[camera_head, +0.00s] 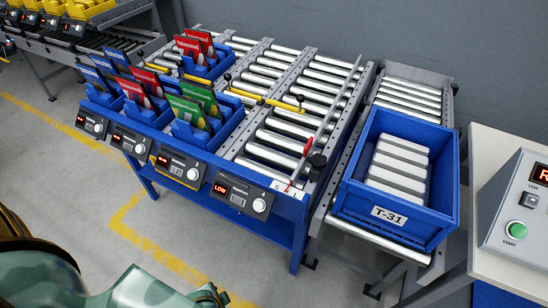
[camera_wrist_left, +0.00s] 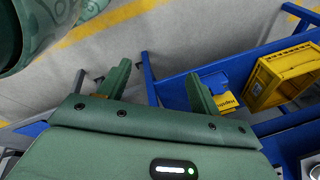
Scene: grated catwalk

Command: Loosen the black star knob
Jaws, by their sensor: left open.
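A black knob (camera_head: 318,161) sits at the front right edge of the roller conveyor (camera_head: 290,130), just below a red-tipped lever (camera_head: 308,146). It is too small to make out a star outline. My left gripper (camera_wrist_left: 156,82) is open and empty in the left wrist view, its two green fingers apart over the floor beside a blue frame. The knob does not show in that view. In the head view my green left arm is at the bottom left, well apart from the knob. My right gripper is not in view.
A blue bin (camera_head: 345,205) marked T-31 stands right of the knob. Blue trays with coloured packets (camera_head: 190,112) and control boxes (camera_head: 240,194) line the conveyor's left and front. A control panel (camera_head: 515,215) is at right. A yellow crate (camera_wrist_left: 283,75) shows in the wrist view. Floor in front is clear.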

